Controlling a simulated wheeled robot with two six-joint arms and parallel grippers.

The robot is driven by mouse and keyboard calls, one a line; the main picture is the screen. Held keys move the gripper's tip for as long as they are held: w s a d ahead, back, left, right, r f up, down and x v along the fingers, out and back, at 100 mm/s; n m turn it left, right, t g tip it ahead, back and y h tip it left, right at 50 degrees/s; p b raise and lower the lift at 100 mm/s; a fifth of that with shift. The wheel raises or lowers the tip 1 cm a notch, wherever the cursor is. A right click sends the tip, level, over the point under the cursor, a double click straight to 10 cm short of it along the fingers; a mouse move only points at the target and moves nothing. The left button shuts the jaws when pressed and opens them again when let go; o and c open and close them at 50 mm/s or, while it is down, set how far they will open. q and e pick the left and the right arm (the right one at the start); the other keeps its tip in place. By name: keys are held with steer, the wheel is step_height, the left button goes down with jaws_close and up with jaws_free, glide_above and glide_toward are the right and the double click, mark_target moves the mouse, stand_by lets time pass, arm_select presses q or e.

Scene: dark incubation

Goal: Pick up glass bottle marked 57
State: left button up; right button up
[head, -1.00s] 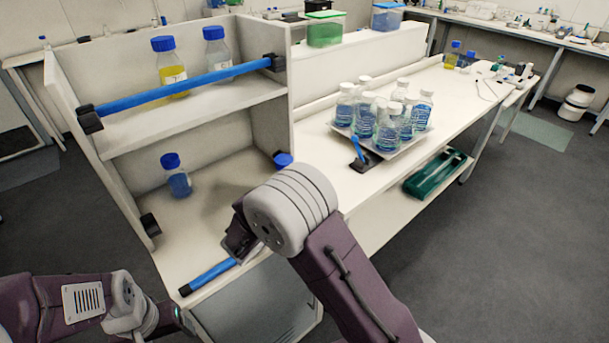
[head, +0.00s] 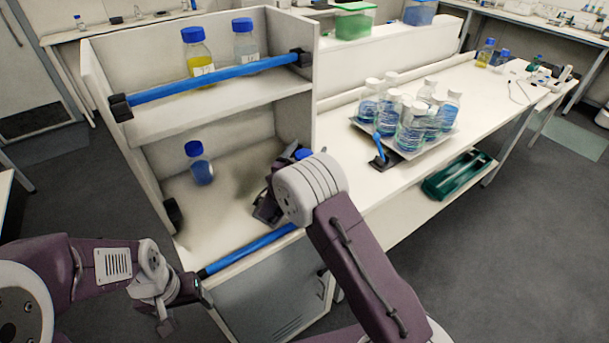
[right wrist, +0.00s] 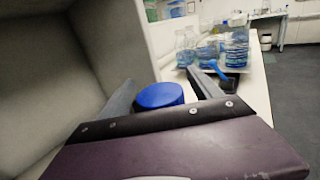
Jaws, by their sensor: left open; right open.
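A blue-capped bottle (right wrist: 160,95) stands on the lower shelf, its cap between the two open fingers of my right gripper (right wrist: 160,80) in the right wrist view. Neither finger is clearly touching it, and its body and label are hidden. In the head view a bit of its cap (head: 303,154) shows behind my right wrist, and my right gripper (head: 267,205) reaches into the shelf's right side. Another blue-capped bottle (head: 201,170) with blue liquid stands to the left. A yellow bottle (head: 199,62) and a clear bottle (head: 245,42) stand above. No 57 is readable. My left gripper (head: 185,297) is open and empty.
A blue bar (head: 215,78) crosses the upper shelf front; another bar (head: 250,248) runs along the lower front edge. The shelf's side panel (head: 298,100) rises close to my right gripper. Several white-capped bottles stand on a tray (head: 448,138) on the bench to the right.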

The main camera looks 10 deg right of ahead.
steer(key=shift+w+d, duration=0.2)
steer(key=shift+w, duration=0.05)
jaws_close()
steer(key=shift+r, duration=0.15)
